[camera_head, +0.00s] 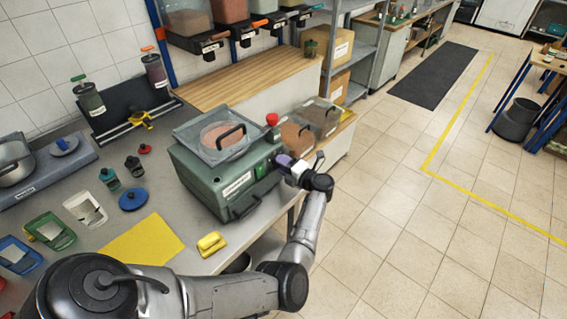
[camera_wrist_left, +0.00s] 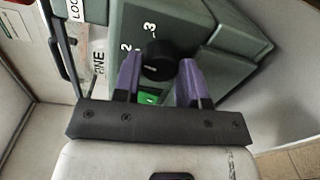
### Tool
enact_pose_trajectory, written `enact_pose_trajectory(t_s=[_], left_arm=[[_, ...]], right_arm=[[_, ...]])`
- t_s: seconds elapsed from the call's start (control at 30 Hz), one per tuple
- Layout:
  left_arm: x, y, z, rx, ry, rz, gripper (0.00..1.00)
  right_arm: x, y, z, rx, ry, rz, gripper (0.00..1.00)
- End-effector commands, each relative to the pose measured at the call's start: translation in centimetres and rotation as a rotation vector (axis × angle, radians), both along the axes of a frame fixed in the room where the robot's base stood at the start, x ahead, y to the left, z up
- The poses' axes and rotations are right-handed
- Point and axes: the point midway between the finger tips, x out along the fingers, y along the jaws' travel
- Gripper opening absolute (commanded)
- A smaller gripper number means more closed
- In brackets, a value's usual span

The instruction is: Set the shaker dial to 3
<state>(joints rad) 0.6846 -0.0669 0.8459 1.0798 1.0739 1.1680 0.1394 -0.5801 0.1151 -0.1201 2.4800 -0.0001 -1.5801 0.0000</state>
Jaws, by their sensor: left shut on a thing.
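The shaker (camera_head: 207,190) is a green box with a sieve tray on top, at the edge of the steel bench. My left gripper (camera_head: 283,160) is at its right end face in the head view. In the left wrist view, the purple fingers of my left gripper (camera_wrist_left: 159,76) are shut on the black dial (camera_wrist_left: 157,58). The printed marks 2 and 3 show on the panel beside the dial. A green button (camera_wrist_left: 152,97) shows partly between the fingers. I cannot tell which mark the dial points to. My right gripper is not in view.
A red knob (camera_head: 272,119) stands up at the shaker's back right. Bins of brown material (camera_head: 297,138) sit beyond it. A yellow sheet (camera_head: 140,243), a yellow block (camera_head: 211,243) and a blue round lid (camera_head: 133,198) lie on the bench.

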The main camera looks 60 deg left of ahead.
Motion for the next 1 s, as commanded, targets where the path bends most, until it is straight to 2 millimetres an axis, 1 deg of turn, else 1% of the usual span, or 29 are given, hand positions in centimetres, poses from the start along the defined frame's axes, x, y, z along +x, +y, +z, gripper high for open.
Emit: enact_pose_trajectory(t_s=[0.03, 0.6, 0.8, 1.0], left_arm=[[0.1, 0.0, 0.2, -0.016, 0.043, 0.000, 0.15], [0.1, 0.0, 0.1, -0.162, 0.537, -0.001, 0.15], [0.1, 0.0, 0.0, -0.199, 0.662, -0.001, 0.15], [0.1, 0.0, -0.1, -0.224, 0.748, -0.001, 0.15]], right_arm=[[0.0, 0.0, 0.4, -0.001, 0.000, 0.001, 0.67], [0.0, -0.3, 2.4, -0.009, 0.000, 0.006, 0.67], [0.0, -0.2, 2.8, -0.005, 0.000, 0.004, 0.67], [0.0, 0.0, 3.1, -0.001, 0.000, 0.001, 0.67]])
